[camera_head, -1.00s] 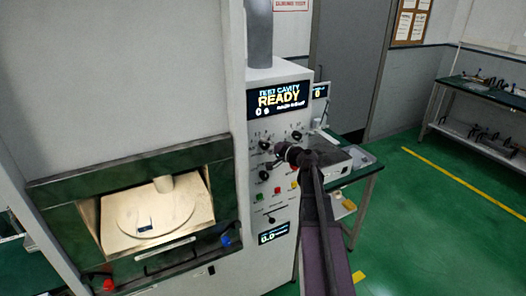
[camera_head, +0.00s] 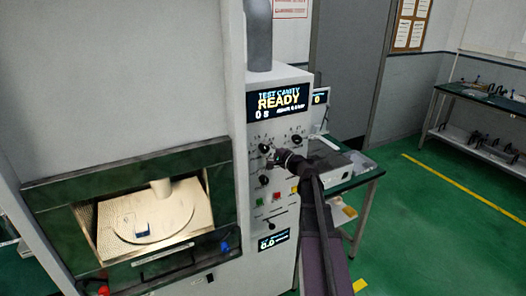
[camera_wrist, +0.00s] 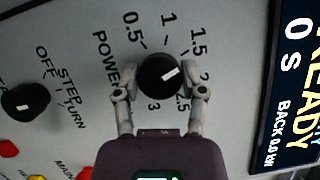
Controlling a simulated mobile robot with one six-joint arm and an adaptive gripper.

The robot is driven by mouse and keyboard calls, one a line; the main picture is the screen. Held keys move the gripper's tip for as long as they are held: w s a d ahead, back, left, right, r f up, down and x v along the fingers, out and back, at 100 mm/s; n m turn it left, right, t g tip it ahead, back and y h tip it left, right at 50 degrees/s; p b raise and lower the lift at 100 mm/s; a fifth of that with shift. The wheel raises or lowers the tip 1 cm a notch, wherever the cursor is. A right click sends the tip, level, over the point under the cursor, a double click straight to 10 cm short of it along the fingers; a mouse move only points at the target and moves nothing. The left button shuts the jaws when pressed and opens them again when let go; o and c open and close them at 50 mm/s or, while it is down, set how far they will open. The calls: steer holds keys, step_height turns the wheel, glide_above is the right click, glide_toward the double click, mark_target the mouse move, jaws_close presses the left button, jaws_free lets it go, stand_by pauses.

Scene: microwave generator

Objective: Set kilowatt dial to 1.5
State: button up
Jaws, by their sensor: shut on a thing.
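The kilowatt dial is a round black knob (camera_wrist: 150,70) with a white pointer mark, labelled POWER, and it also shows in the head view (camera_head: 264,148). Its printed scale runs from 0.5 to 3. The white mark points up-right in the wrist view, between 1.5 and 2. My gripper (camera_wrist: 160,92) has one finger on each side of the knob and is shut on it. In the head view my gripper (camera_head: 273,156) reaches the panel from the right and partly hides the knob.
A second black knob (camera_wrist: 25,101), marked OFF and STEP TURN, sits beside the dial. A display (camera_head: 278,101) above reads READY and 0 s. Coloured buttons (camera_head: 276,196) and a lower display (camera_head: 273,241) are below. The lit cavity (camera_head: 150,220) is left; a side table (camera_head: 345,195) is right.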

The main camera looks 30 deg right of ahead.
steer(key=o, duration=1.2)
steer(key=shift+c, duration=0.2)
